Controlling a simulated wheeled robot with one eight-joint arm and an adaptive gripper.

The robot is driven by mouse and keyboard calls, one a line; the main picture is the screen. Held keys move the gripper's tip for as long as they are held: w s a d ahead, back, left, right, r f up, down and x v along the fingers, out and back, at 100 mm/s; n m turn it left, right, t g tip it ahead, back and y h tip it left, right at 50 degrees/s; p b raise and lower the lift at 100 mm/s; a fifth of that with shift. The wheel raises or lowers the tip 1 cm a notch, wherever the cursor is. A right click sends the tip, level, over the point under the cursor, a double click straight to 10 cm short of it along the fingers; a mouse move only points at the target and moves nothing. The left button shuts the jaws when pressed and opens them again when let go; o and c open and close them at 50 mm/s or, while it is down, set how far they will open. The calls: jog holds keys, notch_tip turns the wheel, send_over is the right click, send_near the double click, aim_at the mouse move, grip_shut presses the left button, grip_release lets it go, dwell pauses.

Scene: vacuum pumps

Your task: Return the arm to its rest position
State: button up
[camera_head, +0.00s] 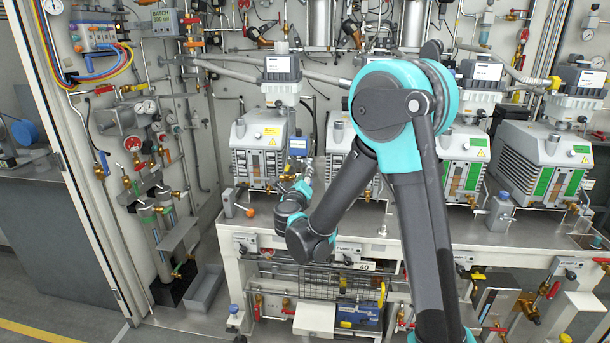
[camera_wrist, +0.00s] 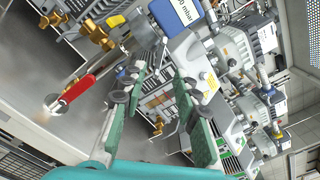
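My teal and dark grey arm (camera_head: 395,110) bends down to the left in the head view. Its end, my gripper (camera_head: 304,182), points up and away in front of the leftmost vacuum pump (camera_head: 258,150). In the wrist view, the two green-padded fingers of my gripper (camera_wrist: 162,82) stand apart, with nothing held between them. A small gauge box with a blue frame and white display (camera_wrist: 182,18) lies beyond the fingertips. It also shows near the gripper in the head view (camera_head: 299,147). Whether the fingertips touch anything is hard to tell.
A row of pumps stands on the white bench (camera_head: 500,245), close to my gripper. A red-handled valve (camera_wrist: 78,88) lies left of the fingers in the wrist view. Pipes and valves fill the left panel (camera_head: 140,150). Grey floor (camera_head: 60,320) shows at lower left.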

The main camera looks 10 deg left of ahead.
jog(key=shift+s, duration=0.45)
